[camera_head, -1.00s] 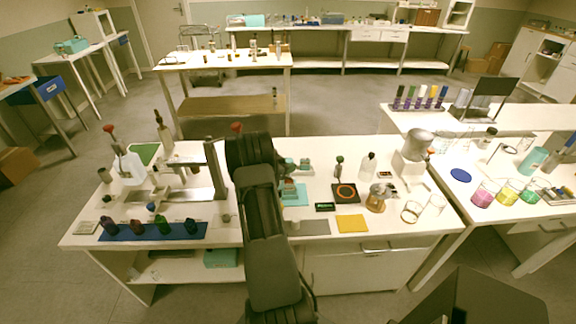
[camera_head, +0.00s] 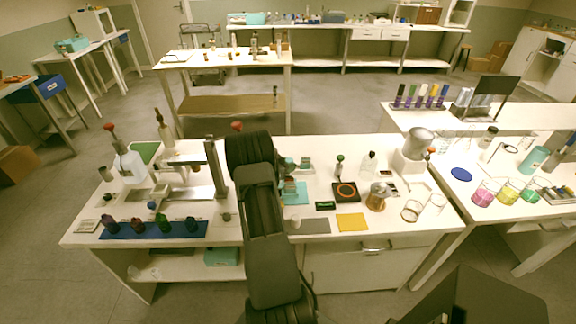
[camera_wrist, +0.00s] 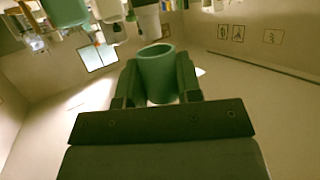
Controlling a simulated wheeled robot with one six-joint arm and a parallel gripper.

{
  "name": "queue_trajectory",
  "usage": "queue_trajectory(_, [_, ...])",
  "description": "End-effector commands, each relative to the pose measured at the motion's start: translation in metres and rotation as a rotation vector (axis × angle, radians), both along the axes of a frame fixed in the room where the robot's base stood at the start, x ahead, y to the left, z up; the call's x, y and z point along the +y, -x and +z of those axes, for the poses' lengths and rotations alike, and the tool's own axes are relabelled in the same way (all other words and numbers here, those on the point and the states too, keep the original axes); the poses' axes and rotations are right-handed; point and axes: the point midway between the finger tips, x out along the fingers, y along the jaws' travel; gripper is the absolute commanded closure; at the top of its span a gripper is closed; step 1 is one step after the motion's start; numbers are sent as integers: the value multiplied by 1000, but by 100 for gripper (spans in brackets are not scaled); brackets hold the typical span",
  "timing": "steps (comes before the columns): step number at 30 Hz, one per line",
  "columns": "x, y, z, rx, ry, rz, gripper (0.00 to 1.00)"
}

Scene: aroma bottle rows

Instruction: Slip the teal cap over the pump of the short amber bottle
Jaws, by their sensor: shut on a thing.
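A teal cap (camera_wrist: 158,72), an open-ended cylinder, sits between the two fingers of my gripper (camera_wrist: 156,92) in the wrist view. The fingers are shut on its sides and its round opening shows. In the head view my own arm hides the gripper and the cap. A small brownish bottle (camera_head: 137,226) stands among dark bottles on a blue mat at the left of the near table. I cannot tell whether it is the short amber bottle, and no pump can be made out on it.
The near table also holds a metal stand (camera_head: 213,170), a black pad with an orange ring (camera_head: 346,192), a yellow mat (camera_head: 352,222) and an amber flask (camera_head: 377,198). In the wrist view, a pale container (camera_wrist: 148,22) and other objects hang in from the top edge.

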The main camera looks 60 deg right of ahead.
Motion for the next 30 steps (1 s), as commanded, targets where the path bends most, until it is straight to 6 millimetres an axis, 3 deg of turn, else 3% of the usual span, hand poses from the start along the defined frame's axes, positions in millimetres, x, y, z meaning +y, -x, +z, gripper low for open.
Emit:
queue_trajectory(17, [0, 0, -1, 0, 0, 0, 89])
queue_trajectory(30, [0, 0, -13, 0, 0, 0, 89])
